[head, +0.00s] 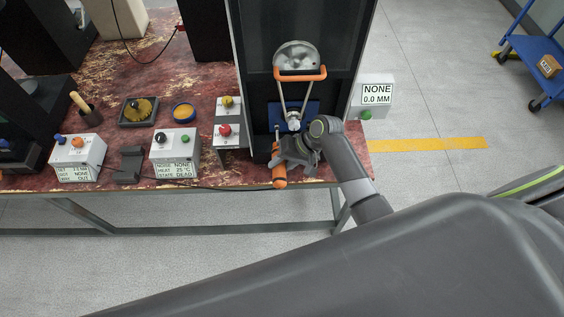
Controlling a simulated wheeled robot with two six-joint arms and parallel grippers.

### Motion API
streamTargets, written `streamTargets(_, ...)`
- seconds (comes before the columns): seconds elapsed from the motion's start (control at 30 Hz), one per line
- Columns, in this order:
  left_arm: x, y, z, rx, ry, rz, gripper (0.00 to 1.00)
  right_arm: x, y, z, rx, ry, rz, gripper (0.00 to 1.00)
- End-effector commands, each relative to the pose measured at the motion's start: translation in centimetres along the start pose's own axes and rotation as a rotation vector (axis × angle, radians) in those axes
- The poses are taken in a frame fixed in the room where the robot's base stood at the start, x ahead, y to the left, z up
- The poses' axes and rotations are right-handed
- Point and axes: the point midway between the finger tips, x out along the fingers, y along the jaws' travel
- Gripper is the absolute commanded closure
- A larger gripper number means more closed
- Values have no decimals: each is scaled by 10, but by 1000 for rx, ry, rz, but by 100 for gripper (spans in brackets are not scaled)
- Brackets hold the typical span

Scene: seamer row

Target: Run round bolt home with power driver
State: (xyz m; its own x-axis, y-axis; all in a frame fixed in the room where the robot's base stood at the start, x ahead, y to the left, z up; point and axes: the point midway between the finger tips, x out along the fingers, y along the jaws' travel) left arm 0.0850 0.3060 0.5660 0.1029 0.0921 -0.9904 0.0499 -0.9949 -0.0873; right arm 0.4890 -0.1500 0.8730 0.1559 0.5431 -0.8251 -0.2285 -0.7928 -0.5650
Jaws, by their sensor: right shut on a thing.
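An orange tool (279,176), which looks like the power driver, stands roughly upright with its thin shaft pointing away at the front of the black seamer frame (345,60). My right gripper (280,156) is shut on the orange tool and hides its middle. The seamer has a round silver disc (295,55), an orange bar handle (301,75) and a blue plate (303,107) behind my gripper. I cannot make out the round bolt; it is too small or hidden. My left gripper is not in view.
A grey box reading NONE 0.0 MM (376,93) is right of the frame. Left on the worn red bench (180,75) are control boxes (175,150), (78,155), a button box (228,120) and a yellow dish (183,111). Open floor (430,90) lies right.

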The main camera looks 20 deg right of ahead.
Motion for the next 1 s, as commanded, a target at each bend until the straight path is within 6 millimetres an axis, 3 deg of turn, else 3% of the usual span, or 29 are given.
streamTargets(1.0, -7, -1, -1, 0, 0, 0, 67, -1, -1, -1, -1, 1, -1, 95)
